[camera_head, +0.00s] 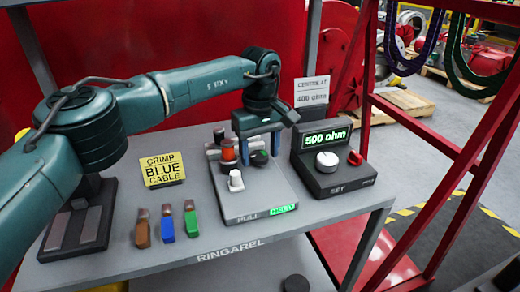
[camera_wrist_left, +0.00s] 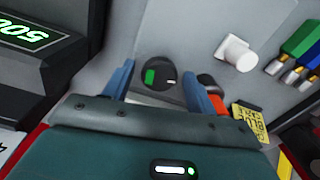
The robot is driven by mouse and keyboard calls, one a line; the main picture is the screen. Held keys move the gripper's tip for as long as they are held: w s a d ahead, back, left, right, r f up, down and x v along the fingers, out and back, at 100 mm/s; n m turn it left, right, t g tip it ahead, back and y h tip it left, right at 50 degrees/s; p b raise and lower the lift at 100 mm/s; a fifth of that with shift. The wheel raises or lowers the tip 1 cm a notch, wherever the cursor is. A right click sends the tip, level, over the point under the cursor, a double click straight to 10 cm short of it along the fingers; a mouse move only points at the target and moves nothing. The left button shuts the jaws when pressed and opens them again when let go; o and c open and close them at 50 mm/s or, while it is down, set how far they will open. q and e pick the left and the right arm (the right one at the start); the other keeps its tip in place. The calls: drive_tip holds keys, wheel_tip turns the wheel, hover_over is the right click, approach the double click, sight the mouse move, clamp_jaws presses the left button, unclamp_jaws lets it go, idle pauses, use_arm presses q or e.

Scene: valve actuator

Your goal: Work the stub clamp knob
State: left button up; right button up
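The stub clamp knob, a small dark round knob with a green mark (camera_head: 260,158), sits on the grey panel (camera_head: 250,204) behind the white knob. In the left wrist view the knob (camera_wrist_left: 157,74) shows whole between my fingertips. My left gripper (camera_head: 258,147) points down over it with its two blue fingers apart, one on each side. It also shows in the left wrist view (camera_wrist_left: 161,78), open and empty. I cannot tell how far the fingertips are above the panel. My right gripper is not in view.
A red-orange knob (camera_head: 228,150) stands close left of my gripper, and a white knob (camera_head: 236,181) is in front. A box reading "500 ohm" (camera_head: 335,160) is to the right. Brown, blue and green connectors (camera_head: 166,224) and a yellow "CRIMP BLUE CABLE" sign (camera_head: 162,169) are left.

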use_arm(q)
drive_tip(key=c, duration=0.8)
